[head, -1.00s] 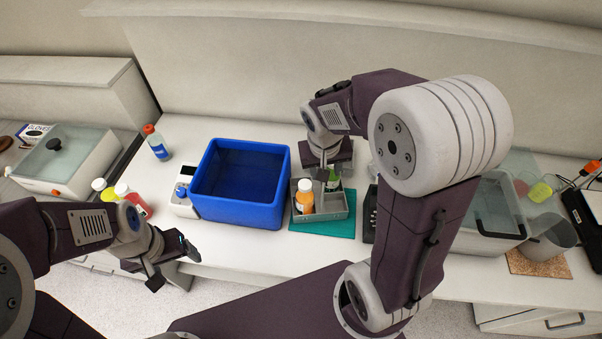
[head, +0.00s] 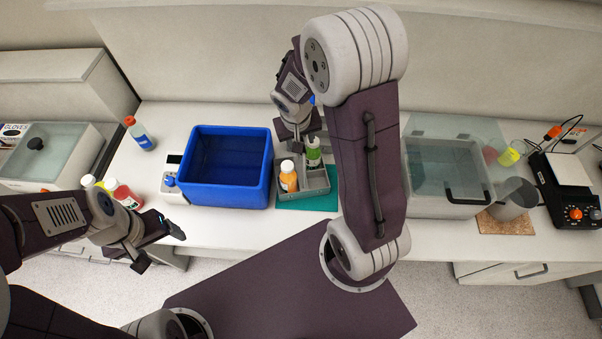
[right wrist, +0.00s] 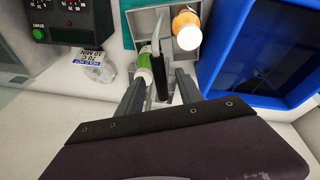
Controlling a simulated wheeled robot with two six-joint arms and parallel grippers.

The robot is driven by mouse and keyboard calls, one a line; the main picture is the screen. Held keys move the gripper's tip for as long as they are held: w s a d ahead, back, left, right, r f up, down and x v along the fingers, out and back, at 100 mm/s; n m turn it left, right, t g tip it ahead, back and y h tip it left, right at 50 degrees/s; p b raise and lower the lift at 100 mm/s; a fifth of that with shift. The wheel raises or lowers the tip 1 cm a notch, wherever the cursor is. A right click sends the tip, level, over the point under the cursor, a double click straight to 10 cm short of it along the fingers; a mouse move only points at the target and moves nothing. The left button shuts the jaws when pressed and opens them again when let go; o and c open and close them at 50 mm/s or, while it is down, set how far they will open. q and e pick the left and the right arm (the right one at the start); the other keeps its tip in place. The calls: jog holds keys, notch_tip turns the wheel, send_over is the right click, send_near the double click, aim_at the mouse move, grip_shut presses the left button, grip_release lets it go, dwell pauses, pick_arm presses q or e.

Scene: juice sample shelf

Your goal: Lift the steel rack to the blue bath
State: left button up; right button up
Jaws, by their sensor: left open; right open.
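The steel rack (head: 318,183) is a grey tray on a teal mat (head: 308,203), just right of the blue bath (head: 228,200). It holds an orange bottle (head: 288,176) and a green-labelled bottle (head: 313,151). My right gripper (right wrist: 158,88) is open at the rack's far end in the head view. In the right wrist view the rack's upright handle (right wrist: 162,58) shows between its fingers, which are not closed on it. The bath also shows in the right wrist view (right wrist: 215,62). My left gripper (head: 160,246) is open and empty at the table's front edge, left of the bath.
A clear-lidded bath (head: 440,209) stands right of my right arm, with a beaker (head: 513,197) beyond it. Several bottles stand left of the blue bath, including a red one (head: 125,193). A dark device (right wrist: 66,22) sits beside the rack.

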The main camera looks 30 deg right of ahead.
jog(key=shift+x, duration=1.05)
jog(key=shift+w+f, duration=0.15)
jog(key=shift+w, duration=0.05)
jog(key=shift+s, duration=0.1)
grip_shut()
